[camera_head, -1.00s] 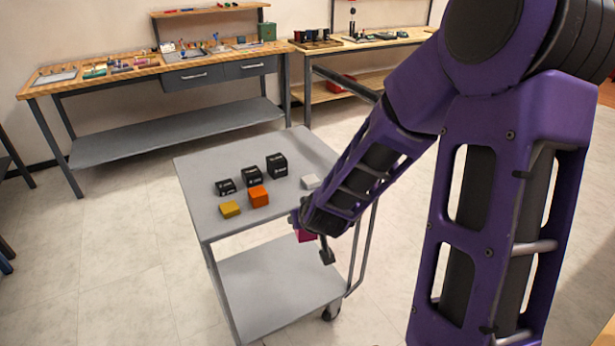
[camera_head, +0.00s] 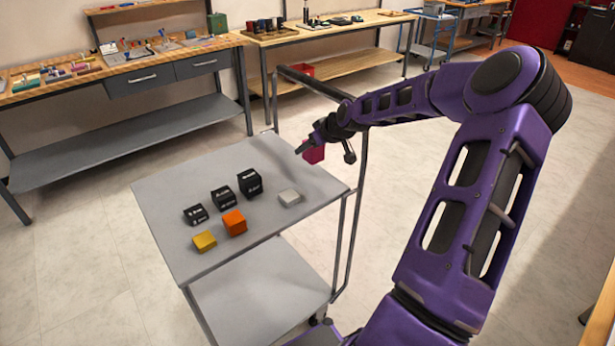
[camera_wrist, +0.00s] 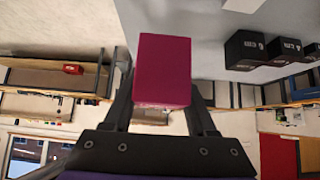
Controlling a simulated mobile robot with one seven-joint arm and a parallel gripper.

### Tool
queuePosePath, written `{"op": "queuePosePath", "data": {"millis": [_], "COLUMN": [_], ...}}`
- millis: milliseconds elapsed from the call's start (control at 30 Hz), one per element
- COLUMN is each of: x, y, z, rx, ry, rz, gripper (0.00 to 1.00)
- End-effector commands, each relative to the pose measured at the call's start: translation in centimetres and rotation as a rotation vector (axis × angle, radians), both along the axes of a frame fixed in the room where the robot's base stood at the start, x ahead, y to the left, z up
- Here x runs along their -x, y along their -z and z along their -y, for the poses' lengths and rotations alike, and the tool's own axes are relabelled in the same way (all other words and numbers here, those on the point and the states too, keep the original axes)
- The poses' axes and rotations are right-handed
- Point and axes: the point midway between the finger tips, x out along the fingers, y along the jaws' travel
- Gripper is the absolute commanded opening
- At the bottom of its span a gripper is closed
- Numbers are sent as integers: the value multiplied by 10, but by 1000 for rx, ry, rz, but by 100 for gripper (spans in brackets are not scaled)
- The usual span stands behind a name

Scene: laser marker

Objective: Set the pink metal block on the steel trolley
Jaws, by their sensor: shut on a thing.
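The pink metal block (camera_head: 314,153) is held in my gripper (camera_head: 303,150) above the far right part of the steel trolley (camera_head: 165,205). In the wrist view the pink block (camera_wrist: 162,70) sits between the two fingers of my gripper (camera_wrist: 160,100). Whether the block touches the trolley is hard to tell, but it appears raised above the top.
Workbenches (camera_head: 120,90) line the wall behind.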

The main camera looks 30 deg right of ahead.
Motion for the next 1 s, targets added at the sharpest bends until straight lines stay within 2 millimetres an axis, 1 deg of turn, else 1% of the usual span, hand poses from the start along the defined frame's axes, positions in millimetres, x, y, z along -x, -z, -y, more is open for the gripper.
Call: {"op": "queuePosePath", "data": {"millis": [33, 100, 200, 433, 600, 667, 900, 1000], "x": [0, 0, 0, 0, 0, -1, -1, 0], "y": [12, 26, 41, 60, 84, 88, 89, 92], "z": [-1, -1, -1, -1, -2, -2, -1, -1], "rx": [-3, -3, -2, -1, -3, -1, 0, 0], "ry": [-1, -1, -2, -1, -1, -1, -1, 0], "rz": [-2, -1, -1, 0, 0, 1, 2, 1], "gripper": [0, 0, 0, 0, 0, 0, 0, 0]}}
